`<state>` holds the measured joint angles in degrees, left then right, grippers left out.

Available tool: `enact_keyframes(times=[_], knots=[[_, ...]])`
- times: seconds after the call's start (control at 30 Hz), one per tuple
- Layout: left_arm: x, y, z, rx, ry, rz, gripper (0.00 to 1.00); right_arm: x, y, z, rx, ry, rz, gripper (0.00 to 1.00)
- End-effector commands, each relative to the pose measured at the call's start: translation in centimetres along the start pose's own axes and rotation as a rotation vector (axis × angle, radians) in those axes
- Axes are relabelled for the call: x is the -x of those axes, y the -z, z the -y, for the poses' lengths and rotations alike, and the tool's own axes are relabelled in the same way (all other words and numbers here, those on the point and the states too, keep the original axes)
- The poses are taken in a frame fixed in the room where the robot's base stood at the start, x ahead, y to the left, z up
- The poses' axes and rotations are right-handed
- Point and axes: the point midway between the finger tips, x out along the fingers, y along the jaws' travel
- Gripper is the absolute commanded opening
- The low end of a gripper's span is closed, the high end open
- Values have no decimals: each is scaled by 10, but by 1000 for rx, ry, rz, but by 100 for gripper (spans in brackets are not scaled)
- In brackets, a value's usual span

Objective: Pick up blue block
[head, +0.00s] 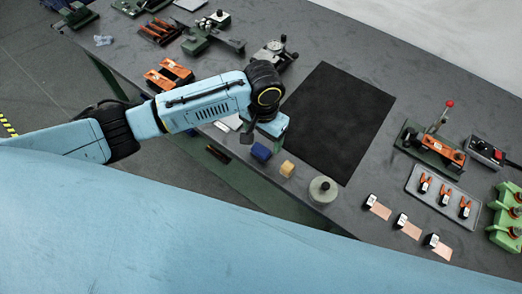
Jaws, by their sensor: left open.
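The blue block (261,152) lies on the dark grey table near its front edge, left of a small yellow block (287,168). My left gripper (257,138) points down just behind the blue block in the picture, close to it. It is open and holds nothing that I can see. The gap between fingers and block is too small to judge. My right gripper is not in view.
A black mat (340,120) lies behind. A grey tray (443,197) with orange-black clips and a red-knobbed press (435,145) stand at the right. Copper strips (408,226) lie near the front edge.

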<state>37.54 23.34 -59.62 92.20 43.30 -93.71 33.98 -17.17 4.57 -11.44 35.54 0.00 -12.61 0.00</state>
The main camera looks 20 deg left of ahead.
Motion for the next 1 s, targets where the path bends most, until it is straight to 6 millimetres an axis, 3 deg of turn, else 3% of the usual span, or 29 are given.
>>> enact_keyframes(times=[0.3, 0.6, 1.0], knots=[[-44, -5, 2, 1, 1, 1, 75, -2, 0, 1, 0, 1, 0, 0], [-48, -5, 2, -1, 1, 0, 75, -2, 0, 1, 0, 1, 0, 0], [-48, -5, 3, 0, 1, 0, 26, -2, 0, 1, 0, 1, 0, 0]])
